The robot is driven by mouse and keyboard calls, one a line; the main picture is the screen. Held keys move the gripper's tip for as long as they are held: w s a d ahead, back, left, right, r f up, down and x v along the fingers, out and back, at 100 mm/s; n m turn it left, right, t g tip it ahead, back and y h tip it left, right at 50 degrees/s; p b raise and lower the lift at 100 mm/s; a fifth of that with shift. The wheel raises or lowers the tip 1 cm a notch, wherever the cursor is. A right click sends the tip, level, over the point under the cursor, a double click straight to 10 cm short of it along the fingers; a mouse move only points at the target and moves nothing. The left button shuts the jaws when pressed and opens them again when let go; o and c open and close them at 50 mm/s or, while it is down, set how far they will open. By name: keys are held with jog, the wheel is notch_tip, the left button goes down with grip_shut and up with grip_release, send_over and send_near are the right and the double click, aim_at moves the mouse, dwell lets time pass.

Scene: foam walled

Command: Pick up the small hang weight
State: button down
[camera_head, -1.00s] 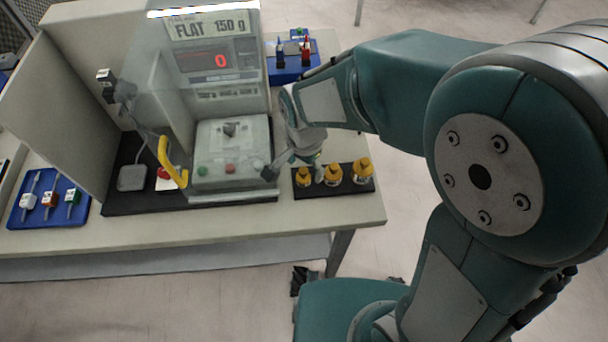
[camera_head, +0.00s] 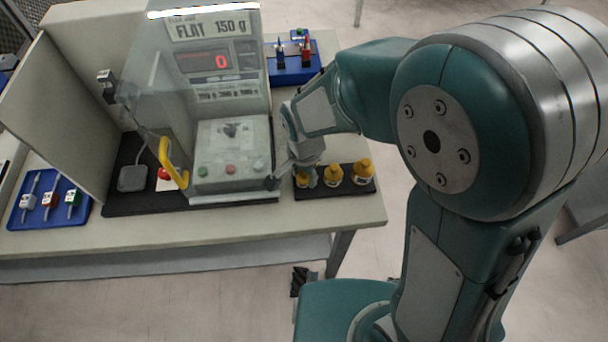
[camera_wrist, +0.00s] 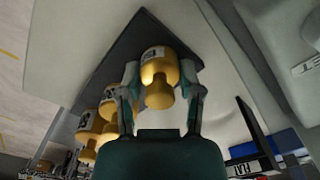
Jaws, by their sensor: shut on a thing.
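The small hang weight (camera_head: 303,180) is the leftmost of the yellow-gold weights in a row on a black strip (camera_head: 349,189), at the table's front right. My gripper (camera_head: 305,170) is down over it in the head view and partly hides it. In the wrist view my gripper (camera_wrist: 161,78) has one finger on each side of a gold knobbed weight (camera_wrist: 159,72) with a pale label and is shut on it. The weight still appears over the black strip; I cannot tell whether it touches it.
Two larger gold weights (camera_head: 333,174) (camera_head: 362,171) stand just right of the held one. A test machine with a clear guard and yellow handle (camera_head: 172,163) stands close on the left. Blue trays lie at the left (camera_head: 50,203) and the back (camera_head: 292,68).

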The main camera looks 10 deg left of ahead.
notch_tip(320, 180, up, 28)
dwell(0.9)
